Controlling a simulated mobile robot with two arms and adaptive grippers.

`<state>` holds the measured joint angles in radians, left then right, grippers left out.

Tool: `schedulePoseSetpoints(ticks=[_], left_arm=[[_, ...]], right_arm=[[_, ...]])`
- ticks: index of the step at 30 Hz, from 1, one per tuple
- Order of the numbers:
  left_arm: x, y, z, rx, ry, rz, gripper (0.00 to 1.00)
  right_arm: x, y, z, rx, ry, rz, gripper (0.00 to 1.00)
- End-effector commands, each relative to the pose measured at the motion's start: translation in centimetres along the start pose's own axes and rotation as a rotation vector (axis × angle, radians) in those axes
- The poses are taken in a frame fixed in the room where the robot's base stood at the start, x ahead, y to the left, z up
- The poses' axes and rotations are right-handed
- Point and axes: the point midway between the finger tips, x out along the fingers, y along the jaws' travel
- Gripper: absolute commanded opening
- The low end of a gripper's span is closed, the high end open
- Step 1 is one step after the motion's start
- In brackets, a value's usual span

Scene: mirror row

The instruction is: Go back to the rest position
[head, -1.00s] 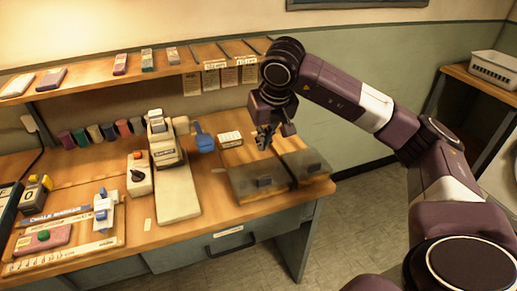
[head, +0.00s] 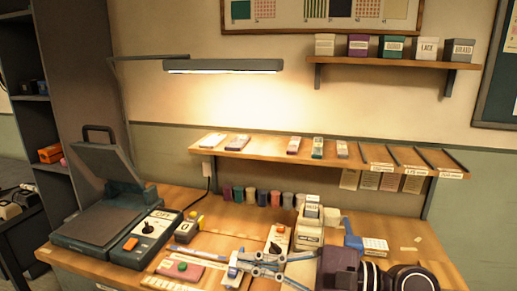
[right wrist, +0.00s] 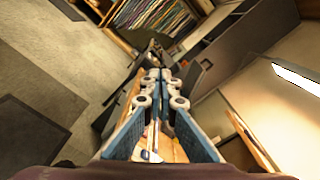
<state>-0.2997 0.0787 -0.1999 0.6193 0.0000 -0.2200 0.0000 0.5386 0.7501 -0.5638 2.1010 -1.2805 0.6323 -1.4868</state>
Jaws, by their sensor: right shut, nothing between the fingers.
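My right gripper (head: 258,263) is at the lower edge of the head view, low over the front of the workbench (head: 215,243). Its arm, dark purple, comes in from the lower right. The fingers point left and lie together with nothing between them. In the right wrist view the gripper (right wrist: 153,76) also shows shut and empty, with blue finger parts and pale joints. My left gripper is not in either view.
A press (head: 95,222) with a raised lid stands on the bench at left. A white stamping machine (head: 309,233) stands behind my right gripper. A lamp (head: 222,67) and a low shelf (head: 262,150) hang above the bench. Dark shelving (head: 45,130) is at far left.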

Motion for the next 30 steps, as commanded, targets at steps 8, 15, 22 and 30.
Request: schedulePoseSetpoints(ticks=[8,15,22,30], left_arm=[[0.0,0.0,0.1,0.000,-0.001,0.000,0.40],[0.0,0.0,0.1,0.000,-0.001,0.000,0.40],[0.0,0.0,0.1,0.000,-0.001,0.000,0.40],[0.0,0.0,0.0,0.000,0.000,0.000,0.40]], right_arm=[[-4.7,-8.6,1.1,0.975,-0.413,-0.605,0.00],[-14.4,-7.0,-10.6,1.817,-0.728,-1.167,0.00],[-21.2,6.0,-20.2,2.406,-0.972,-1.765,0.00],[-24.4,23.1,-21.9,-1.706,0.724,1.582,0.00]])
